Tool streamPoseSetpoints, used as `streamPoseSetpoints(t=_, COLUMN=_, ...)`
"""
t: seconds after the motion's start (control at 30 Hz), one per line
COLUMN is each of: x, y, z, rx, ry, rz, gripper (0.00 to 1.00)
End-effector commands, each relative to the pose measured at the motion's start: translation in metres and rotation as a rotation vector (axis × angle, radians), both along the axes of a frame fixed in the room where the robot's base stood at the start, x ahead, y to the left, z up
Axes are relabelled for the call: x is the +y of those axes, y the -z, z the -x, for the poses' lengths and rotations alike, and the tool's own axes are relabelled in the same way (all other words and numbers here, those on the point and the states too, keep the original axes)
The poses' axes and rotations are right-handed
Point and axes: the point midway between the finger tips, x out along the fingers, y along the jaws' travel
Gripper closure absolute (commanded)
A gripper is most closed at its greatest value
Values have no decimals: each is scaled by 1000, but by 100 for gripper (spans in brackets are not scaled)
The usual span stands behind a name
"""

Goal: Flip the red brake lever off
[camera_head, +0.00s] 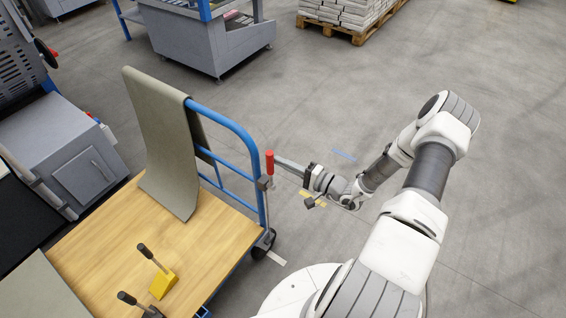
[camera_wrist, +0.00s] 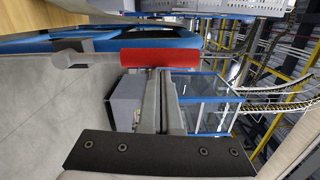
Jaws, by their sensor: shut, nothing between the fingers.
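The red brake lever (camera_head: 269,162) stands upright on the side of the cart's blue handle frame (camera_head: 236,128). In the wrist view the red grip (camera_wrist: 160,57) lies across the picture, with its grey rod running left to the pivot. My gripper (camera_head: 278,160) is at the upper part of the lever, coming from the right. In the wrist view its shut fingers (camera_wrist: 163,75) end at the red grip, with nothing between them. The fingertips look to be touching or very close to the grip; I cannot tell which.
The cart's wooden deck (camera_head: 110,240) carries a yellow block (camera_head: 162,284) with a black-knobbed lever. A grey-green cloth (camera_head: 165,130) hangs over the handle. Grey machines stand left and behind. A pallet of papers (camera_head: 345,14) is at the back. Floor on the right is open.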

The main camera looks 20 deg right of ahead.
Motion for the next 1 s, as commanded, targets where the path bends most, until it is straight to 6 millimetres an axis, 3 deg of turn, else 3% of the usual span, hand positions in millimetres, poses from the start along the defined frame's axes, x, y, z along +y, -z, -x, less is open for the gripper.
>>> streamPoseSetpoints(t=0.27, x=-4, y=2, z=-2, rx=0, ry=-3, rz=0, gripper=100)
streamPoseSetpoints(t=0.47, x=-33, y=5, z=-16, rx=-3, ry=-7, rz=5, gripper=100)
streamPoseSetpoints(t=0.8, x=-80, y=0, z=43, rx=2, ry=-6, rz=-1, gripper=100)
streamPoseSetpoints(t=1.0, x=-93, y=0, z=59, rx=2, ry=-8, rz=0, gripper=100)
